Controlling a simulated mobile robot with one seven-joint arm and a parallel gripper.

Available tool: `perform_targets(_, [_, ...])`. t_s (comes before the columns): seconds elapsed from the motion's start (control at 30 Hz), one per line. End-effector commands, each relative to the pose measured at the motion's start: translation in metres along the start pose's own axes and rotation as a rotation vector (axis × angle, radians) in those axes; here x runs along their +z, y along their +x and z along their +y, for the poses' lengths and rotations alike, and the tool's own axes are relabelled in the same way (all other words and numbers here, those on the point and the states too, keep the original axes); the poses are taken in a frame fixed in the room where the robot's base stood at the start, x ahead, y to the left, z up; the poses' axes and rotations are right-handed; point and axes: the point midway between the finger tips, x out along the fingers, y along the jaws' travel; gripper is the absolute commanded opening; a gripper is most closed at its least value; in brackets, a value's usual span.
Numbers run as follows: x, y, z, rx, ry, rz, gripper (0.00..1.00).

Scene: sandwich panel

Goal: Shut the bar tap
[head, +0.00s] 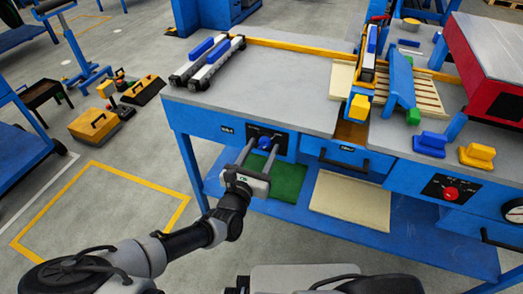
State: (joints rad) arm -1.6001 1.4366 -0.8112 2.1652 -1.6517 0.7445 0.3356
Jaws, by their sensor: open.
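A black plate with a blue knob (265,142) is set in the front of the blue workbench, left of centre. My gripper (263,145) is open, and its two long fingers reach toward this plate with the blue knob showing between their tips. I cannot tell whether the fingers touch the knob. A red knob (451,193) sits on another black plate farther right on the bench front. The labels are too small to read, so I cannot tell which knob is the bar tap.
The blue workbench (270,95) has a drawer (345,157) with a dark handle and a lower shelf. A gauge (514,214) is at the right edge. Blue and yellow clamps (430,142) stand on top. Toolboxes (96,124) lie on the floor at left.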

Motion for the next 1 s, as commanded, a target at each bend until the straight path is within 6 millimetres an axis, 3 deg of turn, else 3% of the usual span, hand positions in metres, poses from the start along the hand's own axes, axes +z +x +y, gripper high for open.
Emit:
perform_targets(0.13, [0.0, -0.0002, 0.0001, 0.0, 0.0, 0.0, 0.47])
perform_targets(0.37, [0.0, -0.0005, 0.0002, 0.0, 0.0, 0.0, 0.08])
perform_targets(0.67, [0.0022, -0.0005, -0.0003, 0.0, -0.033, 0.0, 0.08])
perform_targets(1.0, [0.006, -0.0001, -0.0011, -0.001, -0.244, 0.003, 0.08])
